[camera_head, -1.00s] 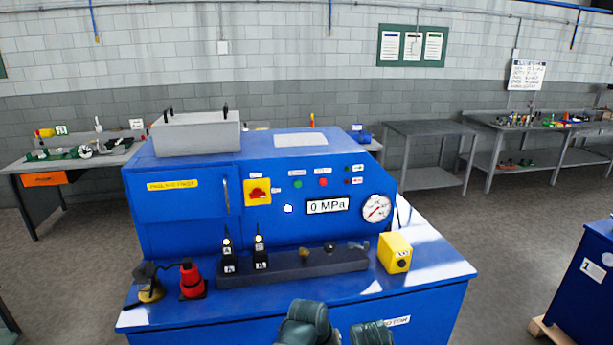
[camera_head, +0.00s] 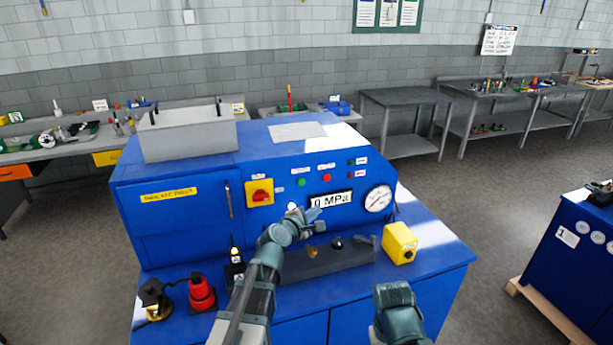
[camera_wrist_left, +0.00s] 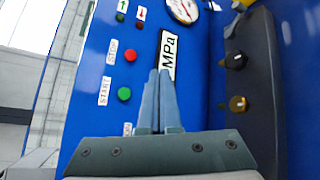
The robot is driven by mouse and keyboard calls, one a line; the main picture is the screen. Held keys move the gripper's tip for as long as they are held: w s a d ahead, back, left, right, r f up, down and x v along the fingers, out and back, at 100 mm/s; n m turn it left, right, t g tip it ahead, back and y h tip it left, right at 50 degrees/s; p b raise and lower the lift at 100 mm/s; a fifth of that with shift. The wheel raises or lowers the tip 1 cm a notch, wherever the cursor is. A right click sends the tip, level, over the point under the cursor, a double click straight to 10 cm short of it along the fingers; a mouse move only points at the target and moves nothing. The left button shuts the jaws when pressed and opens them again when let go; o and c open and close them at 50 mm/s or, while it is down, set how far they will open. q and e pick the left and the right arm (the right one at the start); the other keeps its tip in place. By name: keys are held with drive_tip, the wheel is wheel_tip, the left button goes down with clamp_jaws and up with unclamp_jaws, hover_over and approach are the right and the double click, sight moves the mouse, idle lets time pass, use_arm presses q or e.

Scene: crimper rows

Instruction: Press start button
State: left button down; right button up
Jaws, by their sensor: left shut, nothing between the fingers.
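The blue machine (camera_head: 150,235) has a green button (camera_head: 301,182) on its front panel. In the left wrist view the green button (camera_wrist_left: 124,94) is labelled START, and a red button (camera_wrist_left: 130,55) beside it is labelled STOP. My left gripper (camera_head: 314,213) is shut and empty, in front of the panel by the 0 MPa display (camera_head: 331,199), below the green button. In the left wrist view its fingertips (camera_wrist_left: 159,72) overlap the display's edge, right of the green button. Contact cannot be told. My right arm's end (camera_head: 395,298) shows at the bottom; its fingers are hidden.
A yellow box (camera_head: 400,242) stands on the machine's ledge to the right. A red rotary switch (camera_head: 260,194) and a gauge (camera_head: 378,199) are on the panel. A dark block (camera_head: 335,258) with knobs lies beneath my left gripper. A red plug (camera_head: 201,292) stands at the left.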

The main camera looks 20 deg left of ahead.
sight(305, 184)
use_arm(q)
drive_tip(key=shift+w+a+r+n+t, duration=0.3)
drive_tip(key=shift+w+a+r+n, duration=0.2)
drive_tip(key=shift+a, duration=0.2)
drive_tip(key=shift+w+a, duration=0.8)
drive_tip(key=shift+w, duration=0.4)
drive_tip(key=shift+w+a, duration=0.8)
drive_tip(key=shift+w, duration=0.4)
drive_tip(key=shift+w+a, duration=0.8)
drive_tip(key=shift+w, duration=0.4)
drive_tip(key=shift+w+a, duration=0.1)
drive_tip(key=shift+w, duration=0.05)
drive_tip(key=shift+w+a, duration=0.15)
drive_tip(key=shift+w, duration=0.05)
drive_tip(key=shift+w+a+r, duration=0.1)
drive_tip(key=shift+w+a, duration=0.2)
drive_tip(key=shift+w, duration=0.15)
idle(0.3)
drive_tip(key=shift+s, duration=0.1)
drive_tip(key=shift+s+d, duration=0.55)
drive_tip(key=shift+s, duration=0.15)
